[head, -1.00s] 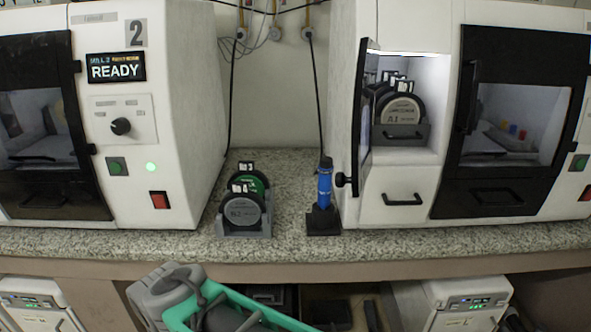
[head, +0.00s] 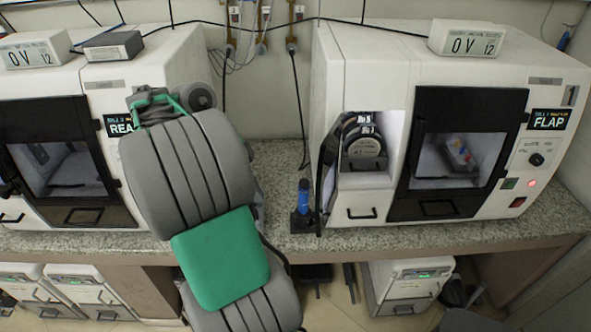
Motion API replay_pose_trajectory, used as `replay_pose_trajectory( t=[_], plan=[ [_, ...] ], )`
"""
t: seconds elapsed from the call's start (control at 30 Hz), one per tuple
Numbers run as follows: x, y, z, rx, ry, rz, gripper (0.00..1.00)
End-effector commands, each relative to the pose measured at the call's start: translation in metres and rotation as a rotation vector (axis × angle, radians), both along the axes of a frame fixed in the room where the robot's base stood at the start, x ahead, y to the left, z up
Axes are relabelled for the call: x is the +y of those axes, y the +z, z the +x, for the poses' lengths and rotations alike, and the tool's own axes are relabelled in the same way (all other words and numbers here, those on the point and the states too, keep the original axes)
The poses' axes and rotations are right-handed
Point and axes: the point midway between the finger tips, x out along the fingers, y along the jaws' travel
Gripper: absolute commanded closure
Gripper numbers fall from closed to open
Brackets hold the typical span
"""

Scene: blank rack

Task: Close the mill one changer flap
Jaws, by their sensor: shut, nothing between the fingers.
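Mill one (head: 365,75) is the white machine on the right, marked 1, and its display (head: 550,121) reads FLAP. Its changer flap (head: 327,180) stands open, a dark panel swung out from the left edge of the changer bay. Inside the lit bay, dark round discs (head: 364,143) stand in a grey holder. My arm rises in front of mill two at the left, apart from the flap in the picture. I cannot make out my gripper's fingers; the arm's far end hides them.
A blue-handled tool (head: 303,196) stands upright on the counter, close to the flap's left side. Mill two (head: 190,45) is partly hidden behind my arm. The granite counter front (head: 450,231) is clear. A white box (head: 466,39) sits on mill one.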

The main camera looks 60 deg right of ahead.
Motion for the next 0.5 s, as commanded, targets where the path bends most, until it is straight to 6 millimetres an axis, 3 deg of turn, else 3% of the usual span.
replay_pose_trajectory(
  t=[0.03,0.17,0.5],
  plan=[
    [-0.005,0.025,-0.006,0.006,-0.109,-0.017,1.00],
    [-0.008,0.029,-0.013,0.010,-0.260,-0.050,1.00],
    [-0.008,-0.028,-0.038,0.010,-0.273,-0.053,1.00]
  ],
)
